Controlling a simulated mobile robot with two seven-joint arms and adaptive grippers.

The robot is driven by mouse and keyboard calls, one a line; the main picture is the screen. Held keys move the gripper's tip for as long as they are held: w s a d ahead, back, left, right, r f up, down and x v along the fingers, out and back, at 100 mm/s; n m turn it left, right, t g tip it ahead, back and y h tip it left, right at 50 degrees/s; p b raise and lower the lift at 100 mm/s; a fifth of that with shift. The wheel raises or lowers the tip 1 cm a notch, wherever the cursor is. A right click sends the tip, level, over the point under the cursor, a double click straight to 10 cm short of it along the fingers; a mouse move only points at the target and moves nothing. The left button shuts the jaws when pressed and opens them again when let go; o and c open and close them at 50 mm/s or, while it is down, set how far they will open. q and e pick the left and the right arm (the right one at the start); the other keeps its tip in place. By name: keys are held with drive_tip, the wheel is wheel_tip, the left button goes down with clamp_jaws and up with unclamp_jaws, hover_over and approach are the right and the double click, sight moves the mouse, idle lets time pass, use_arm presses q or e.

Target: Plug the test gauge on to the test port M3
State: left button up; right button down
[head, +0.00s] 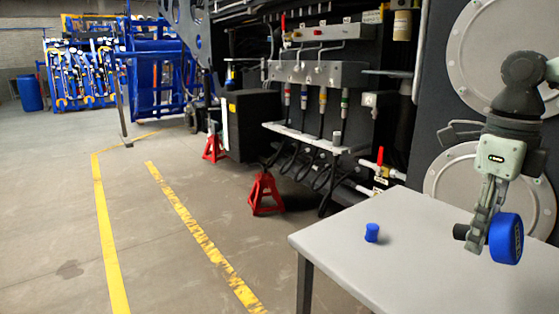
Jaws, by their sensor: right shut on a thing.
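My right gripper (480,232) comes down from the upper right and is shut on the test gauge (507,239). The gauge has a round blue body facing right and a short black stem sticking out to the left of the fingers. It is held above the right part of the grey table. I cannot make out test port M3. The harvester chassis (318,75) shows hydraulic fittings and hoses, but its labels are too small to read. My left gripper is not in view.
A small blue cap-like piece (372,232) stands on the grey table (335,243). Behind the table are a red-handled valve (380,158), a shelf (300,136) with hanging hoses, and red stands (265,192). Open floor with yellow lines (105,235) lies to the left.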

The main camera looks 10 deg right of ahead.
wheel_tip(320, 180, down, 7)
drive_tip(key=shift+f, duration=0.2)
drive_tip(key=shift+r, duration=0.8)
